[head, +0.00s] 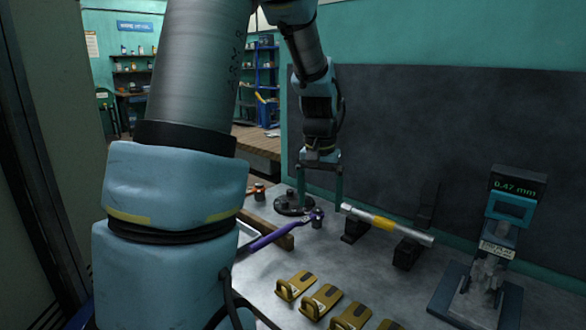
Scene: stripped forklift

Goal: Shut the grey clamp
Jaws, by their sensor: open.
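My gripper (319,204) points down at the back of the bench, with its two fingers spread apart and nothing seen between them. A round black base (290,207) and the head of a purple-handled tool (317,217) are close by its fingertips. I cannot clearly make out which thing is the grey clamp. A grey, uneven shape (487,275) sits in the stand at the right, below a small label, well away from my gripper. Whether it is open or shut cannot be told.
A display stand (511,205) reading 0.47 mm rises at the right. A silver shaft with a yellow band (384,223) rests on dark blocks (408,252). Several brass-coloured brackets (320,300) line the front. A dark panel (430,140) stands behind. My arm hides the left.

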